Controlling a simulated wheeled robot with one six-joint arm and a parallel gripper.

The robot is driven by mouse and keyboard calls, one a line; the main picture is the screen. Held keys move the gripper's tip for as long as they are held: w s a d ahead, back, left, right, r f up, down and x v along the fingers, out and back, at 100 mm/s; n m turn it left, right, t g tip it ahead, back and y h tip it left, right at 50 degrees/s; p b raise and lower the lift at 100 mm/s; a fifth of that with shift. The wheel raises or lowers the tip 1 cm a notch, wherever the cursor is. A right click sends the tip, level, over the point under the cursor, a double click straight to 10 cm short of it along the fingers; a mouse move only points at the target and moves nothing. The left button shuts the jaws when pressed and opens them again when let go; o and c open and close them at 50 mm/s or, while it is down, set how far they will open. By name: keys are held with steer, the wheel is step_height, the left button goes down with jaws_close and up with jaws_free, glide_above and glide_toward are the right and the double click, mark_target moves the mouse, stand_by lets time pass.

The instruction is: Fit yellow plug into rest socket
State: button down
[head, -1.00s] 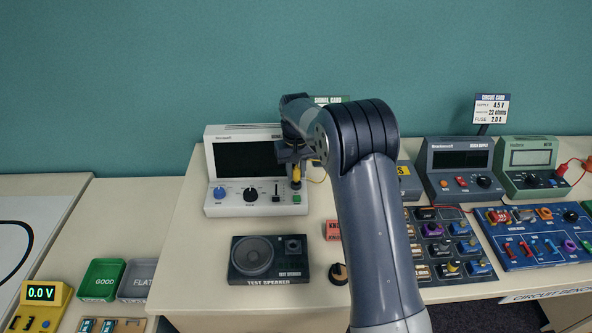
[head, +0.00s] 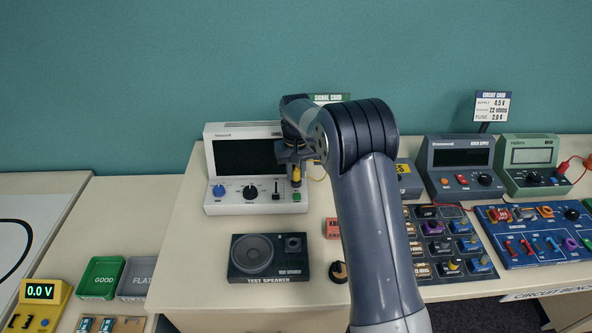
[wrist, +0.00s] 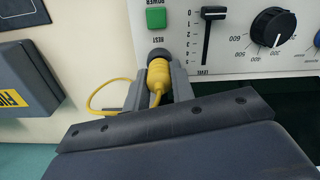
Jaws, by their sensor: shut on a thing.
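The yellow plug (wrist: 158,75) is between the two fingers of my gripper (wrist: 157,85), which is shut on it, with a yellow cord trailing to the left in the wrist view. The plug also shows in the head view (head: 296,175), below my gripper (head: 296,168). The plug's front end meets the dark round rest socket (wrist: 158,54), beside the word REST on the white instrument's panel (wrist: 255,60). The plug appears lined up with the socket; how deep it sits is hidden. The instrument (head: 225,203) stands at the back of the bench.
A green power button (wrist: 156,18) and a level slider (wrist: 208,40) are close to the socket. A dark test speaker (head: 262,272) lies in front of the instrument. A dark box with a yellow label (wrist: 25,85) is on the other side. My arm covers the middle of the bench.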

steer(key=shift+f, duration=0.35)
steer(key=c, duration=1.1)
jaws_free()
steer(key=shift+o, duration=0.4)
steer(key=o, duration=0.4)
steer(key=shift+r+p, duration=2.7)
steer(key=shift+r, duration=1.35)
steer(key=shift+d, duration=0.1)
